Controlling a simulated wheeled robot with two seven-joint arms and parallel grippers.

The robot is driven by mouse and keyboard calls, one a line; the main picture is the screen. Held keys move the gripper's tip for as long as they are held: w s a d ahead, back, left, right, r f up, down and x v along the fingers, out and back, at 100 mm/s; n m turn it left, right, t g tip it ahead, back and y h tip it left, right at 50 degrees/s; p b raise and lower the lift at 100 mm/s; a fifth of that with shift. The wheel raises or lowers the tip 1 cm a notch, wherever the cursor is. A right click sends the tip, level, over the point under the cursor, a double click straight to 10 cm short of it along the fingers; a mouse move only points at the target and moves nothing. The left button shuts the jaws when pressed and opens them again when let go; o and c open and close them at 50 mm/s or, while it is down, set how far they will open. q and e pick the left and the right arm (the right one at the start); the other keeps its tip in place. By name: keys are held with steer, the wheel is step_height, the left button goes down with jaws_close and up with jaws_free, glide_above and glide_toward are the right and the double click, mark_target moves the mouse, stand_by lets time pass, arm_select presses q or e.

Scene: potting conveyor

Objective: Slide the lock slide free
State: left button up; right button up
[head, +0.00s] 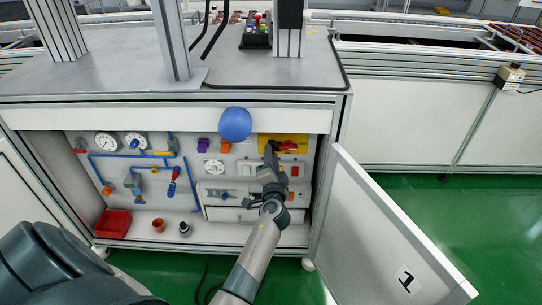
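A yellow plate (298,138) with a red handle (289,147) is on the upper right of the panel inside the open cabinet. I cannot make out the lock slide as a separate part; my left gripper covers the left of this area. My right gripper is out of view.
The cabinet door (375,235) stands open at the right. A blue ball-shaped thing (235,124) is at the cabinet's top edge. Gauges (107,145) and blue pipes (130,157) fill the left panel. A red bin (113,223) and small cups (158,225) stand on the cabinet floor.

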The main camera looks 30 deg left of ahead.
arm_select(q)
jaws_close()
steer(key=s+a, duration=0.1)
steer(key=a, duration=0.2)
steer(key=shift+s, duration=0.4)
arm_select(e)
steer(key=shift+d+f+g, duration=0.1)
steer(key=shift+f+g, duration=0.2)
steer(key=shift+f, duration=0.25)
arm_select(q)
steer(key=shift+o, duration=2.2)
jaws_free()
steer(key=shift+s, duration=0.1)
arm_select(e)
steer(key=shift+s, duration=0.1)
